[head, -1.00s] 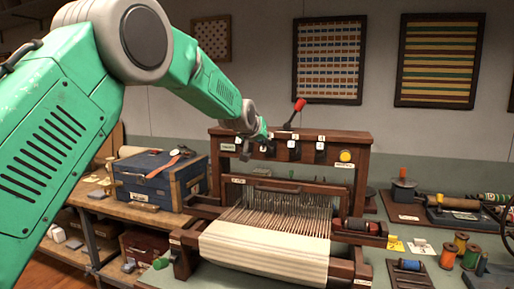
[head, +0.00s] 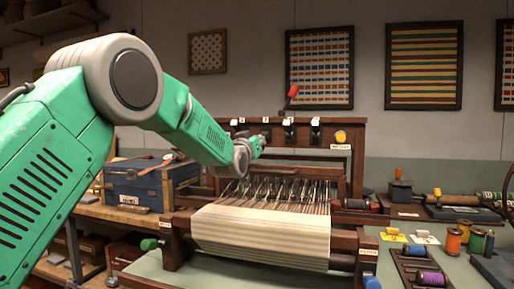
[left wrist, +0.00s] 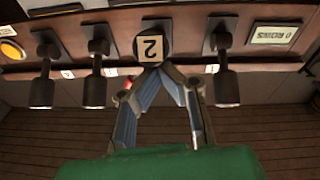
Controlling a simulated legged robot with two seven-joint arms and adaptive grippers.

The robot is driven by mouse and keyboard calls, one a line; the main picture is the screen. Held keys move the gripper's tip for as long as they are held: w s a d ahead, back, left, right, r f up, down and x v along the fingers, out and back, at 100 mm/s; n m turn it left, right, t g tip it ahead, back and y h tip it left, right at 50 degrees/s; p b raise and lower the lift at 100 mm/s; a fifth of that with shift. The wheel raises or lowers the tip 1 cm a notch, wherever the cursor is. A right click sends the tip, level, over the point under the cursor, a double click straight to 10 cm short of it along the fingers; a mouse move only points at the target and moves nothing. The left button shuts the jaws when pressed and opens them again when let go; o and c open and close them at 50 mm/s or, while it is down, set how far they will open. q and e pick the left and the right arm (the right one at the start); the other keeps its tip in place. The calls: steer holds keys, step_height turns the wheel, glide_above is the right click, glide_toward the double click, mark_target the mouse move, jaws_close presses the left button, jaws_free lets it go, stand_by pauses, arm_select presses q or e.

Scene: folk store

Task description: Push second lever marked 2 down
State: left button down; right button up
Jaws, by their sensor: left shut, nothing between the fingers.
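The wooden loom (head: 340,160) stands on the bench with a row of dark levers along its top beam. In the left wrist view, which is upside down, the lever marked 2 (left wrist: 150,48) is seen nearly end-on, its square label facing the camera. Levers to either side (left wrist: 97,70) (left wrist: 225,70) show their dark handles lengthwise. My left gripper (head: 258,143) is shut and empty just below the beam. Its fingertips (left wrist: 152,75) are right by the lever marked 2; I cannot tell whether they touch it. My right gripper is out of view.
A red-knobbed lever (head: 291,92) stands up from the beam, close to the gripper. A yellow button (head: 340,137) is at the beam's right. A blue box (head: 138,185) sits left of the loom. Thread spools (head: 452,242) lie at right.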

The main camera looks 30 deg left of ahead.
arm_select(q)
steer(key=shift+f, duration=0.3)
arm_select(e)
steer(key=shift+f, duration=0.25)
arm_select(q)
steer(key=shift+r, duration=0.15)
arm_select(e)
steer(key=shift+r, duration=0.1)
